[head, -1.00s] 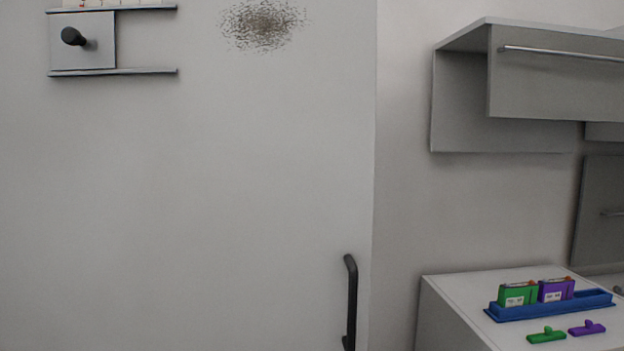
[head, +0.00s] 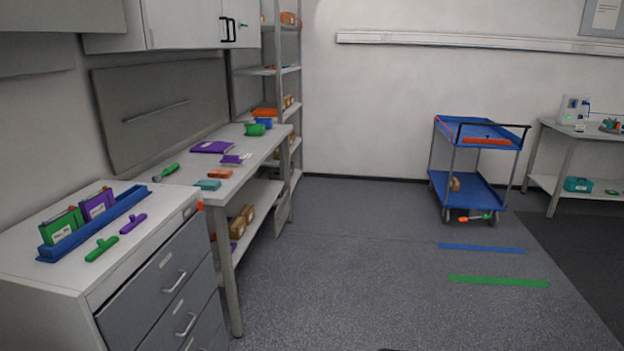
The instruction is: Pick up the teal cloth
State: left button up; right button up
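A small flat teal piece (head: 207,184), which looks like the folded teal cloth, lies near the front edge of the long workbench (head: 236,180) on the left. An orange block or cloth (head: 220,173) lies just behind it. Neither of my grippers is in view.
A drawer cabinet (head: 150,205) at the near left holds a blue tray (head: 130,200) with green and purple packs. A blue cart (head: 466,190) stands at the back right, left of a side table (head: 548,160). The grey floor between workbench and cart is clear.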

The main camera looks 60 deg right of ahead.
aim_at(205, 185)
jog(key=z, duration=1.4)
jog(key=u, duration=1.65)
jog(key=z, duration=1.6)
jog(key=i+l+u, duration=0.1)
jog(key=u, duration=0.25)
jog(key=i+l+u, duration=0.1)
jog(key=u, duration=0.25)
jog(key=i+l+u, duration=0.1)
jog(key=u, duration=0.25)
jog(key=i+l+u, duration=0.15)
jog(key=l, duration=0.3)
jog(key=i+l+u, duration=0.15)
jog(key=l, duration=0.3)
jog(key=i+l+u, duration=0.15)
jog(key=l, duration=0.3)
jog(key=i+l+u, duration=0.15)
jog(key=l, duration=0.35)
jog(key=l+u, duration=0.15)
jog(key=l, duration=0.3)
